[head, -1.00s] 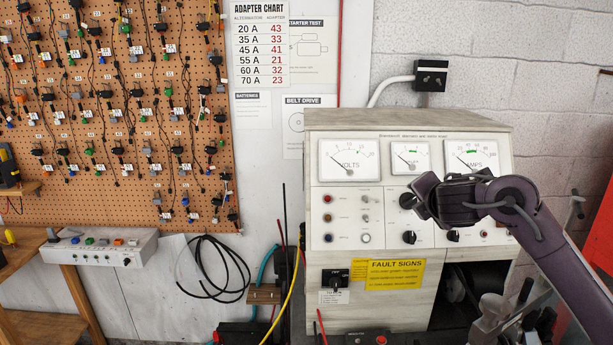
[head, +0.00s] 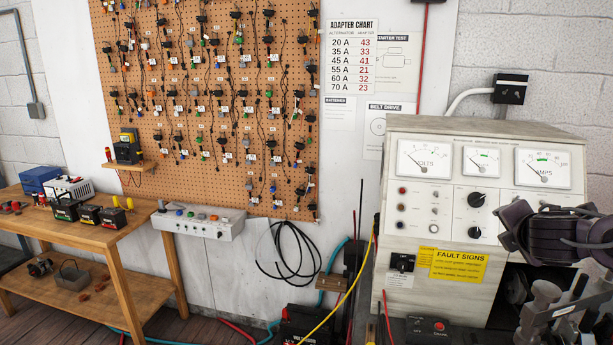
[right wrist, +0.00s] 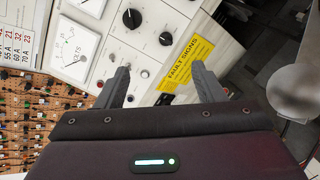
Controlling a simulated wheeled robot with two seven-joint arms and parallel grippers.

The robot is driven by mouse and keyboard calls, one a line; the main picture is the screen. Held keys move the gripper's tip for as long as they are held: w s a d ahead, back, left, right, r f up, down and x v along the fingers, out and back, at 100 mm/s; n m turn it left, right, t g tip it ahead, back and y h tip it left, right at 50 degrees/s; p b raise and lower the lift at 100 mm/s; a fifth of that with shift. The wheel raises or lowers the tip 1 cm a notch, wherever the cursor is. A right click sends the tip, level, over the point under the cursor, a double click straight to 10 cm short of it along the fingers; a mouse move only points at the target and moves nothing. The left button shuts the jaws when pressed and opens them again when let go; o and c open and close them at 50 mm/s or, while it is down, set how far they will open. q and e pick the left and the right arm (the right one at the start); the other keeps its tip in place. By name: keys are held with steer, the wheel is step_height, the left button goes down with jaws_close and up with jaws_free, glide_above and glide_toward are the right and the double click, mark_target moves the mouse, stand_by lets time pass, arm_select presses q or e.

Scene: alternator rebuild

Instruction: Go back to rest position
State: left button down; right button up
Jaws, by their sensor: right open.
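My right gripper (right wrist: 162,88) is open in the right wrist view, with its two grey fingers apart and nothing between them. Its fingers point toward the front of the test bench (head: 430,215), near the knobs and the yellow fault signs label (right wrist: 187,62). My left gripper is not in view.
A pegboard (head: 215,100) of hanging adapters is on the wall. A wooden table (head: 100,235) with batteries stands at the left. A grey switch box (head: 200,228) is mounted below the pegboard.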

steer(key=s+a+f+m+g+y, duration=0.1)
steer(key=s+a+f+m, duration=0.35)
steer(key=a+f, duration=0.5)
steer(key=s+a+f+m+g+y, duration=0.25)
steer(key=s+a+f, duration=0.25)
steer(key=a+f, duration=0.5)
steer(key=s+a+f+m+g, duration=0.1)
steer(key=s+f+m+g, duration=0.2)
steer(key=s, duration=0.4)
steer(key=s+a+f+m+g+y, duration=0.1)
steer(key=s+f+m, duration=0.35)
steer(key=s, duration=0.35)
steer(key=s+a+f+m+g, duration=0.1)
steer(key=s+f+m, duration=0.2)
steer(key=s+m, duration=0.3)
step_height(320, 180, down, 32)
steer(key=s+r+n+g+b, duration=0.1)
steer(key=s+g+b, duration=0.1)
steer(key=b, duration=0.2)
steer(key=s+d+f+b, duration=0.1)
steer(key=s+d+f, duration=0.1)
steer(key=s+f, duration=0.8)
steer(key=s+d+f+b, duration=0.2)
steer(key=s+f, duration=0.8)
steer(key=f, duration=0.4)
steer(key=shift+s+g, duration=0.3)
steer(key=shift+g, duration=0.05)
